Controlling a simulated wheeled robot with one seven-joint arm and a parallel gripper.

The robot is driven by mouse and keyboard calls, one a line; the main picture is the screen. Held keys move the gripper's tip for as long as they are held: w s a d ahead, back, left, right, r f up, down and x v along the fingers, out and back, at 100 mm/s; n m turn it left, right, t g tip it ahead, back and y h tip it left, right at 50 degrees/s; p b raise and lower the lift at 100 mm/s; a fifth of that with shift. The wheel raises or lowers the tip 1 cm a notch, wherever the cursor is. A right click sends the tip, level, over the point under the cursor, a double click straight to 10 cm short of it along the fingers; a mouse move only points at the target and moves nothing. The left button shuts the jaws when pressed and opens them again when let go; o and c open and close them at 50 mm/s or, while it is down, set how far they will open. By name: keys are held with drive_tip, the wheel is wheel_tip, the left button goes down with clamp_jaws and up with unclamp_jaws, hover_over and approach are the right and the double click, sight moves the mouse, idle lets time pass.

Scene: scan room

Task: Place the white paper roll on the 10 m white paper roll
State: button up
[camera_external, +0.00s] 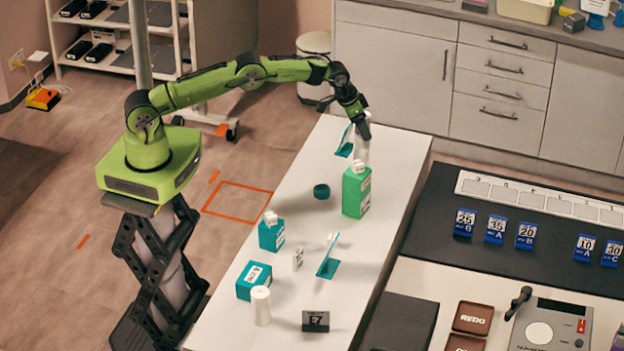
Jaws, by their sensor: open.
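A white paper roll (261,308) stands upright at the near left end of the white table. A second white roll-like cylinder (362,152) stands at the far end, behind the green box. My gripper (362,128) points down at the top of this far cylinder. Its jaws are open, and their tips partly cover the cylinder's top. I cannot tell whether they touch it. No 10 m label is readable on either white cylinder.
The white table (215,325) also holds a tall green box (356,192), teal boxes (271,235) (254,281), a teal ring (321,191), teal stands (328,262) (344,143) and a dark E7 block (315,321). A dark counter (500,260) adjoins on the right.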

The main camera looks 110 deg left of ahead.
drive_tip(key=shift+r, duration=0.4)
drive_tip(key=b+v, duration=0.1)
drive_tip(key=v, duration=1)
drive_tip(key=shift+r, duration=0.25)
drive_tip(key=shift+s+d, duration=0.1)
